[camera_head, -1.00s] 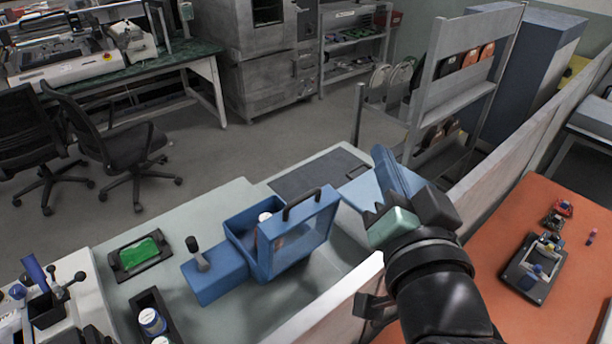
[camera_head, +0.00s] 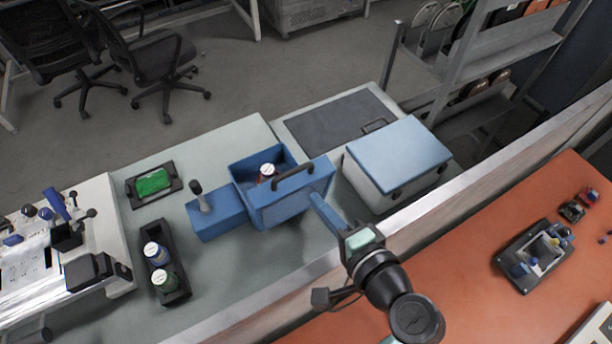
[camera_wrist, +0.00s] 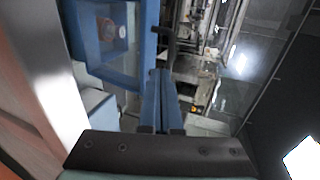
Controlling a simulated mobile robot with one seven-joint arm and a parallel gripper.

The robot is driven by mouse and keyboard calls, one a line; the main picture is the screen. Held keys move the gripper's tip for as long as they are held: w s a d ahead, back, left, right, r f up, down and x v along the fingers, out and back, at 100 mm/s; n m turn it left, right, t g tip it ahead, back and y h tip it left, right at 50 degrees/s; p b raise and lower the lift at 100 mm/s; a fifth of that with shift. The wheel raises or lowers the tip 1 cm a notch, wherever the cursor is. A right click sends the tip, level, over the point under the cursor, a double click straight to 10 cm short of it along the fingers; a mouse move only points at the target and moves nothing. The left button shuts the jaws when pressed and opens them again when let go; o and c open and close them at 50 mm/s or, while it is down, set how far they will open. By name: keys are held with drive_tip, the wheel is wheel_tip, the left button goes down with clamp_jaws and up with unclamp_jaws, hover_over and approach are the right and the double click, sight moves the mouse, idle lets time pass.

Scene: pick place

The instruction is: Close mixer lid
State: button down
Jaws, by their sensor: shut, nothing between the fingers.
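The blue mixer (camera_head: 215,217) stands on the pale green bench, with a container (camera_head: 300,149) marked by a white lid standing in its open box. Its lid (camera_head: 290,206) is raised, standing up on the side toward my arm, with a dark handle (camera_head: 293,176) along its top. My gripper (camera_head: 314,198) has its blue fingers together and empty. The fingertips are close to the lid's outer face, below the handle; I cannot tell if they touch. In the wrist view the shut fingers (camera_wrist: 161,78) point past the lid's windowed frame (camera_wrist: 134,50).
A blue-topped box (camera_head: 398,152) stands right of the mixer. A black rack (camera_head: 178,262) with two bottles and a tray with a green item (camera_head: 153,182) are to the left. A low partition wall (camera_head: 440,198) separates the bench from the orange table (camera_head: 450,270).

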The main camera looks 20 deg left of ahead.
sight(291, 192)
drive_tip(key=shift+r+p+x, duration=0.2)
drive_tip(key=shift+p+x, duration=0.1)
drive_tip(key=shift+x, duration=0.6)
drive_tip(key=shift+r+p+x, duration=0.2)
drive_tip(key=shift+p+x, duration=0.1)
drive_tip(key=shift+x, duration=0.6)
drive_tip(key=shift+r+p+x, duration=0.2)
drive_tip(key=shift+p+x, duration=0.1)
drive_tip(key=shift+x, duration=0.6)
drive_tip(key=shift+w, duration=0.2)
